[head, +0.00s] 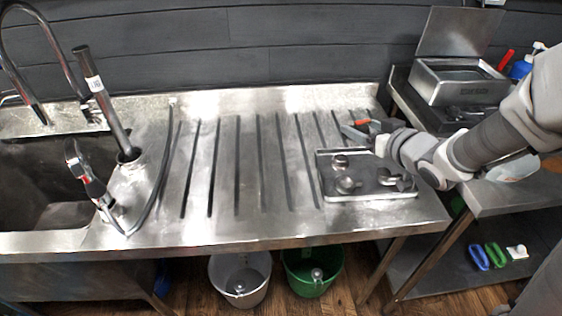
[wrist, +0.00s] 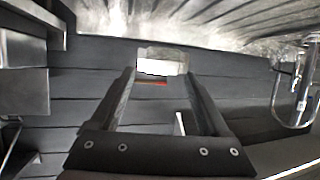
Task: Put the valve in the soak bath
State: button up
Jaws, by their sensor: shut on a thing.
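My gripper (head: 356,130) is over the back edge of a steel tray on the drainboard. It is shut on the valve, a small pale metal piece with a red part (head: 361,122). In the wrist view the valve (wrist: 163,62) sits between the two dark fingertips (wrist: 160,76), with its red strip below it. Its far side is hidden. An open steel box with a raised lid (head: 458,84), which looks like the soak bath, stands on the right-hand bench, apart from my gripper.
The tray (head: 370,193) holds several metal fittings. The ribbed drainboard (head: 235,170) is clear left of it. A sink (head: 45,180) with taps is at far left. A white bucket (head: 240,278) and a green bucket (head: 313,272) stand below. Bottles (head: 525,65) stand beside the box.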

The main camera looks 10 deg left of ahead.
jog(key=a+f+b, duration=0.3)
jog(key=a, duration=0.2)
jog(key=a+f+n+g+y+b, duration=0.1)
jog(key=a+f+b, duration=0.2)
jog(key=a, duration=0.3)
jog(key=a+f+n+y+b, duration=0.1)
jog(key=a+f+b, duration=0.2)
jog(key=a+b, duration=0.2)
jog(key=shift+w+a+f, duration=0.4)
jog(key=shift+a+f, duration=0.05)
jog(key=shift+a, duration=0.35)
jog(key=shift+f+b, duration=1.25)
jog(key=shift+f, duration=0.7)
jog(key=shift+f, duration=0.1)
jog(key=shift+f, duration=0.15)
jog(key=o, duration=1.4)
jog(key=shift+c, duration=0.2)
